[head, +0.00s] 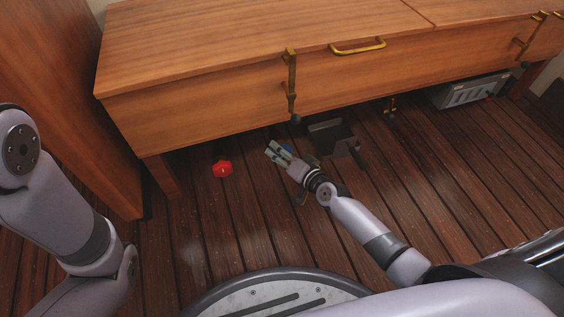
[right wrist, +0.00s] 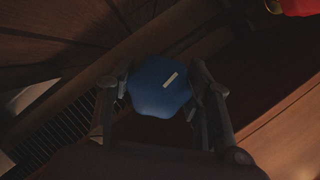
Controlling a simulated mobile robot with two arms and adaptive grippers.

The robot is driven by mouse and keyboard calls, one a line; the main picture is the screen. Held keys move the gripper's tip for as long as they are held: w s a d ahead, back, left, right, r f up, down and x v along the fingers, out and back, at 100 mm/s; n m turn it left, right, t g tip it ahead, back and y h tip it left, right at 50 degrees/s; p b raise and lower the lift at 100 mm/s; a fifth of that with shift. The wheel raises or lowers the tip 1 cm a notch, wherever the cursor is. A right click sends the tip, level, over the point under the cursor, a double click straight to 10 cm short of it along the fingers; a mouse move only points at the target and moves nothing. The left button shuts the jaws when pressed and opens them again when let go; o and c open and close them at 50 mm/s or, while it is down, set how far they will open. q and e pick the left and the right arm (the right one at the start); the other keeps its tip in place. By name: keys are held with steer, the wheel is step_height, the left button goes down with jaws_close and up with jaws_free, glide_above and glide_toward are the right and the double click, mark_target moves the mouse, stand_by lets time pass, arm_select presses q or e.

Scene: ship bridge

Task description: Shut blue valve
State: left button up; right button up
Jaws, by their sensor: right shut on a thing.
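The blue valve (right wrist: 160,88) is a blue knob with rounded lobes and a pale bar mark on its face. In the right wrist view it sits between the fingers of my right gripper (right wrist: 162,98), which is shut on it. In the head view my right gripper (head: 278,152) is low near the floor under the wooden desk, and only a small bit of the blue valve (head: 287,149) shows beside the fingers. What the valve is mounted on is hidden there. My left arm shows at the left edge, but its gripper is out of the frame.
A red valve knob (head: 223,169) stands left of my right gripper; it also shows at the wrist view's top right corner (right wrist: 300,5). A dark open bin (head: 332,136) is just right of the gripper. The wooden desk (head: 215,110) with brass handles overhangs behind. A grey box (head: 468,91) lies farther right.

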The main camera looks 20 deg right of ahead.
steer(key=m+b, duration=0.1)
steer(key=b, duration=0.1)
steer(key=m+y+b, duration=0.1)
steer(key=b, duration=0.1)
steer(key=shift+f+m+t+y+b, duration=0.3)
steer(key=shift+f+m+t+b, duration=0.05)
steer(key=shift+m+t+b, duration=0.05)
steer(key=shift+r+m+b, duration=0.25)
steer(key=shift+m+b, duration=0.2)
steer(key=shift+m, duration=0.25)
steer(key=m+t, duration=0.1)
steer(key=m, duration=0.1)
steer(key=shift+r+m+y, duration=0.1)
steer(key=shift+m+y, duration=0.2)
steer(key=shift+y, duration=0.1)
steer(key=m+t, duration=0.2)
steer(key=m, duration=0.2)
steer(key=m+t, duration=0.1)
steer(key=m, duration=0.4)
steer(key=shift+r+m+t, duration=0.1)
steer(key=shift+m+t, duration=0.2)
steer(key=shift+t, duration=0.1)
steer(key=shift+d+m+t+h, duration=0.1)
steer(key=shift+m+t+h, duration=0.35)
steer(key=shift+m, duration=0.5)
steer(key=shift+d+m+t+h, duration=0.1)
steer(key=shift+m+t+h, duration=0.15)
steer(key=shift+m+h, duration=0.5)
steer(key=shift+m, duration=0.4)
